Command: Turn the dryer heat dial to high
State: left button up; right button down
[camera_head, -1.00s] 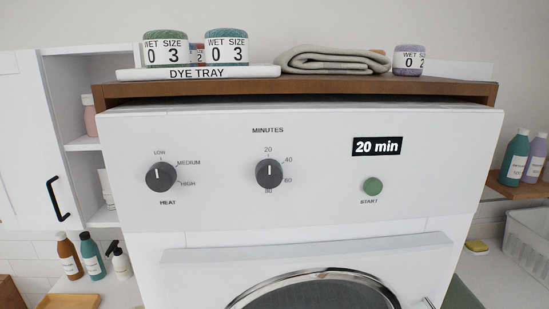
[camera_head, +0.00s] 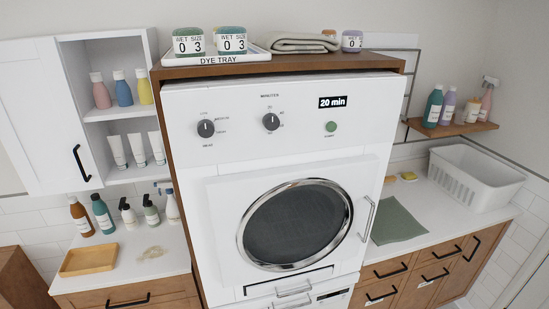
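The dryer (camera_head: 225,165) is white and stands in a wooden surround, with its round glass door shut. The dark heat dial (camera_head: 206,128) is at the left of its front panel. Its white mark points up, toward the low label; the labels are small in this view. The dark minutes dial (camera_head: 271,121) is to its right, also with its mark up. The display (camera_head: 332,102) reads "20 min". The green start button (camera_head: 331,126) is below the display. Neither of my grippers is in view.
Left are shelves and a counter with bottles and a wooden tray (camera_head: 88,260). Right is a counter with a green mat (camera_head: 397,221) and a white basket (camera_head: 473,178).

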aim_at(205, 128)
jog(key=i+j+u, duration=0.25)
jog(key=j+u, duration=0.2)
jog(key=i+j+u, duration=0.25)
jog(key=u, duration=0.25)
jog(key=i+l, duration=0.05)
jog(key=i, duration=0.05)
